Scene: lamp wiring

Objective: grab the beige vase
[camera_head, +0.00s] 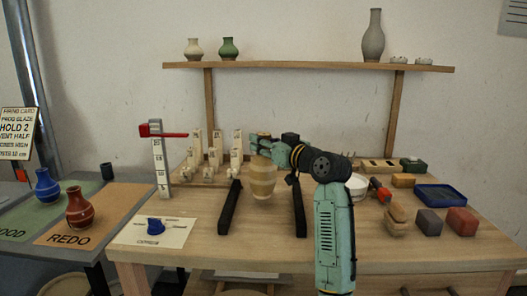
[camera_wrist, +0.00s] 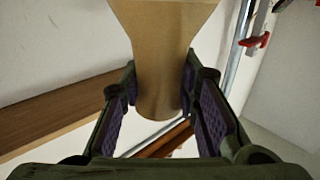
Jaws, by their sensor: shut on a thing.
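The beige vase (camera_head: 263,182) is at the middle of the table, between two black bars, with faint bands around its body. My gripper (camera_head: 262,148) is at its top and shut on it. In the wrist view the tan vase (camera_wrist: 163,60) stands between my two fingers (camera_wrist: 158,110), which are on either side of its narrower part. I cannot tell whether its base touches the table. My gripper hides part of its top in the head view.
Black bars (camera_head: 230,207) (camera_head: 299,207) flank the vase. A height gauge with a red arm (camera_head: 160,160) and several pale test pieces (camera_head: 214,160) stand left. A white bowl (camera_head: 356,186), blocks and a blue tray (camera_head: 440,195) are right. A shelf (camera_head: 300,67) with vases is above.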

